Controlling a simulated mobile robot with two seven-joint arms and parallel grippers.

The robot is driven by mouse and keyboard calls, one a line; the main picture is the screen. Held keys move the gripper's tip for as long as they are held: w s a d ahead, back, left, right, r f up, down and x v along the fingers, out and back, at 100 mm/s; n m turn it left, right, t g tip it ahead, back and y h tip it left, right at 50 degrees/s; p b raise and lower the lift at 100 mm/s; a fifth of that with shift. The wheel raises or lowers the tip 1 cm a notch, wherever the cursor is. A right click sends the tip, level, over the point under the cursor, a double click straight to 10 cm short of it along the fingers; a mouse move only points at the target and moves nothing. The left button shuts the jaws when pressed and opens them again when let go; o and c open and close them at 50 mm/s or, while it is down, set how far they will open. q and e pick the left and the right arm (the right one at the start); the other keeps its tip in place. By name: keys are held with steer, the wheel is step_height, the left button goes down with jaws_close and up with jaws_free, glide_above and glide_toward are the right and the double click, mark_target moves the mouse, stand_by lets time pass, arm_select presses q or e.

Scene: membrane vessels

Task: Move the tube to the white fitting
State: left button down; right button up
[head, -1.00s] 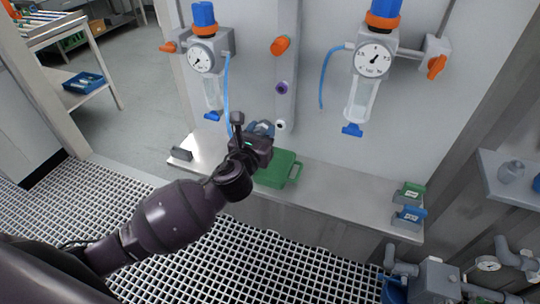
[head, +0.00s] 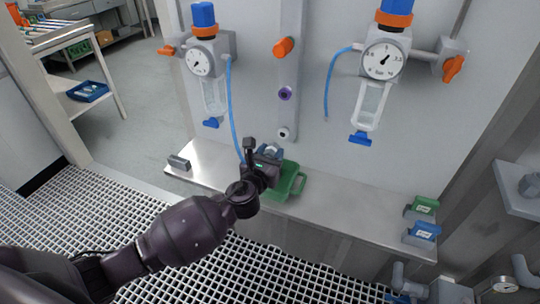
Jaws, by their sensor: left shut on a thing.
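A blue tube (head: 233,105) hangs from the left gauge unit and curves down to my left gripper. My left gripper (head: 268,154) is shut on this tube near its lower end; the gripped end itself is mostly hidden by the gripper. The white fitting (head: 284,133) is the lowest port on the vertical wall strip, just above and to the right of the gripper, apart from it in the picture. A purple fitting (head: 285,94) and an orange fitting (head: 283,47) sit above it. My right gripper is not in view.
A green case (head: 290,184) lies on the steel shelf (head: 350,203) behind and below the gripper. A second blue tube (head: 329,85) hangs from the right gauge (head: 383,59). Green and blue boxes stand at the shelf's right end. The shelf's middle right is clear.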

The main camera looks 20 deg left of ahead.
mark_target(276, 146)
arm_select(q)
steer(key=shift+w+f, duration=0.15)
steer(key=shift+w, duration=0.55)
steer(key=shift+w+b, duration=0.7)
steer(key=shift+w, duration=0.55)
steer(key=shift+w+d, duration=0.1)
steer(key=shift+w, duration=0.45)
stand_by(0.6)
